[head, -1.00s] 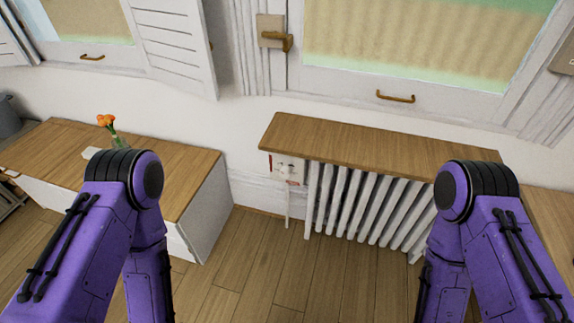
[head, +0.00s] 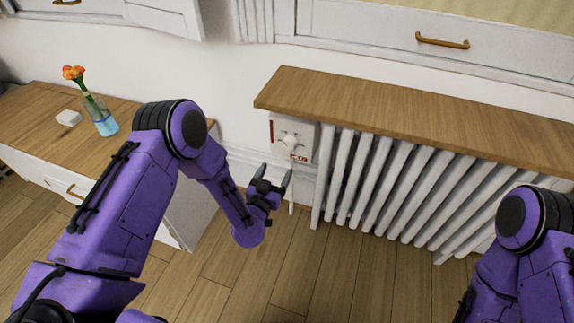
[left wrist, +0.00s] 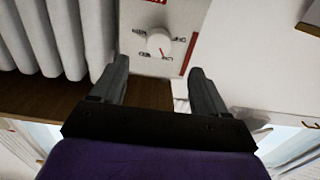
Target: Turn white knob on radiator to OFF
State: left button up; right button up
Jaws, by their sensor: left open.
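The white knob (head: 290,142) sits on a white control panel (head: 306,137) with red marks, at the left end of the radiator (head: 400,190). The knob also shows in the left wrist view (left wrist: 159,42), upside down there, with a red pointer line on its face. My left gripper (head: 272,178) is open and empty, below and a little left of the knob, not touching it. In the left wrist view its two fingers (left wrist: 158,85) stand apart with the knob beyond them. My right arm shows at the lower right; its gripper is out of view.
A wooden shelf (head: 420,115) overhangs the radiator and panel. A low wooden-topped cabinet (head: 50,118) stands at the left, with a vase of orange flowers (head: 104,118) and a small white box (head: 69,118). The wooden floor (head: 330,275) in front is clear.

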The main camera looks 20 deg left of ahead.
aim_at(288, 147)
pick_arm(q)
jog(key=w, duration=0.5)
jog(key=w+b, duration=0.1)
jog(key=w, duration=0.4)
jog(key=shift+w+d+r, duration=0.2)
jog(key=shift+w, duration=0.1)
jog(key=c, duration=1.1)
